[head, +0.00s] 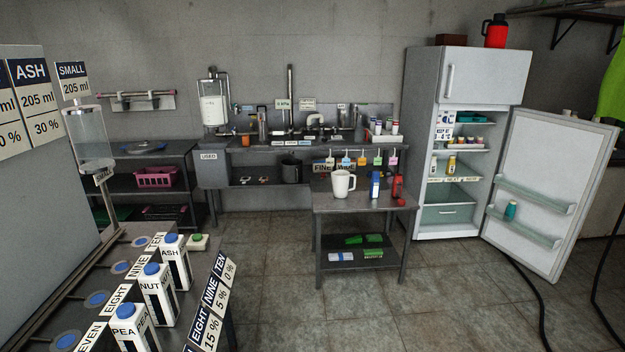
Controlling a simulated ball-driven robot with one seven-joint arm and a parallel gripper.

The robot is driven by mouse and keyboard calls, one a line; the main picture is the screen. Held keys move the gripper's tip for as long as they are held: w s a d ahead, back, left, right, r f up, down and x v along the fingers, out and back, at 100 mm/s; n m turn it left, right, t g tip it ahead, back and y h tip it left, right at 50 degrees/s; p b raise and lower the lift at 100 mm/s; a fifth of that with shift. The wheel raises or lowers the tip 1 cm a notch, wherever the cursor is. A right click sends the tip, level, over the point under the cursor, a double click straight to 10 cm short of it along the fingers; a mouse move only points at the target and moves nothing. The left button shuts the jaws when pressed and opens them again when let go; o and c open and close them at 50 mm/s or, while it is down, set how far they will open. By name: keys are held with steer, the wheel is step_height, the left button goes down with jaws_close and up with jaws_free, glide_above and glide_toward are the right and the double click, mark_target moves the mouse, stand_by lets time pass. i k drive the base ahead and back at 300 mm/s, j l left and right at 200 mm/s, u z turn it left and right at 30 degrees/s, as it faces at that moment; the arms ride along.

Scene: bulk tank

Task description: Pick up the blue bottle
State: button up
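A blue bottle-like container (375,186) with a pale patch stands upright on the small grey table (335,208) in the middle of the room. A white mug (342,184) stands to its left, and a red object (397,187) is close on its right. A teal bottle (510,211) sits apart on the lower shelf of the open fridge door. My gripper is not in view.
A counter (60,290) with white cartons (152,287) and label signs fills the left foreground. The fridge door (545,190) swings out at right. Hanging tags (362,161) stand behind the bottle. Black hoses lie on the right floor. The tiled floor before the table is clear.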

mark_target(375, 182)
steer(key=i, duration=1.85)
steer(key=i+z, duration=0.15)
steer(key=i, duration=0.3)
steer(key=i+j+z, duration=0.2)
steer(key=i, duration=0.2)
steer(key=i+z, duration=0.15)
steer(key=i, duration=0.3)
steer(key=i+j+z, duration=0.2)
steer(key=i, duration=0.2)
steer(key=i+j+z, duration=0.45)
steer(key=i, duration=0.15)
